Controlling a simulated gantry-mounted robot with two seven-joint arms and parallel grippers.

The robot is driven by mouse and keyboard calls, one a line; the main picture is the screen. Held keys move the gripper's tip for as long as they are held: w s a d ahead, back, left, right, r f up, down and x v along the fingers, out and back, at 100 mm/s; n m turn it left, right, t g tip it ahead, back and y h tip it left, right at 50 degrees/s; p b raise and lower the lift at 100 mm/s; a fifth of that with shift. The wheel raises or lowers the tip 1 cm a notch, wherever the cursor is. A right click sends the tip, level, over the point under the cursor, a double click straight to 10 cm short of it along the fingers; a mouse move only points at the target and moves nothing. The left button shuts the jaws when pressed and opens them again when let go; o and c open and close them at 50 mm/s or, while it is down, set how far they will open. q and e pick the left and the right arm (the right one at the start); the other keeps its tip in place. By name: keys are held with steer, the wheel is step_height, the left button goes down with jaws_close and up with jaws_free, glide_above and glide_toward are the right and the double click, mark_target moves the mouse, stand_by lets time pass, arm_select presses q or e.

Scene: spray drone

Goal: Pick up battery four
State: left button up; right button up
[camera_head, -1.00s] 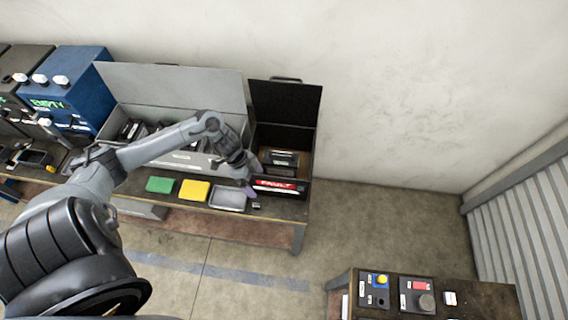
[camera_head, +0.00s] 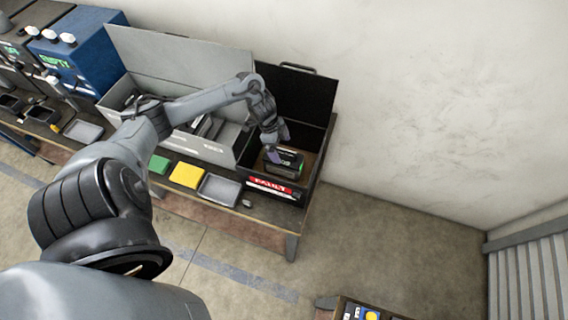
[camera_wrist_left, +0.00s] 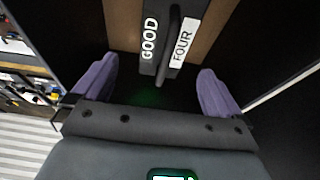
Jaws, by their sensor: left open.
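Battery four (camera_head: 285,162) sits inside the dark open box with the red FAULT label (camera_head: 272,187). In the left wrist view the battery (camera_wrist_left: 150,40) shows a dark top with a raised handle bar between labels reading GOOD and FOUR. My left gripper (camera_head: 276,144) is at the box opening, just above the battery. In the left wrist view its two purple fingers (camera_wrist_left: 156,88) are spread apart with nothing between them, and the handle lies ahead of them. The battery's lower part is hidden. My right gripper is not in view.
The box's raised black lid (camera_head: 298,92) stands behind the gripper. A grey open bin (camera_head: 190,143) with dark items adjoins on the left. Green (camera_head: 158,164) and yellow (camera_head: 187,175) trays and a grey tray (camera_head: 219,189) line the bench front.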

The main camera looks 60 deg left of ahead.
mark_target(285, 152)
arm_select(q)
steer(key=shift+a+x, duration=0.15)
steer(key=shift+x, duration=1.35)
steer(key=shift+a+x, duration=0.1)
steer(key=shift+x, duration=1.35)
steer(key=shift+w, duration=0.2)
jaws_close()
steer(key=shift+r, duration=0.1)
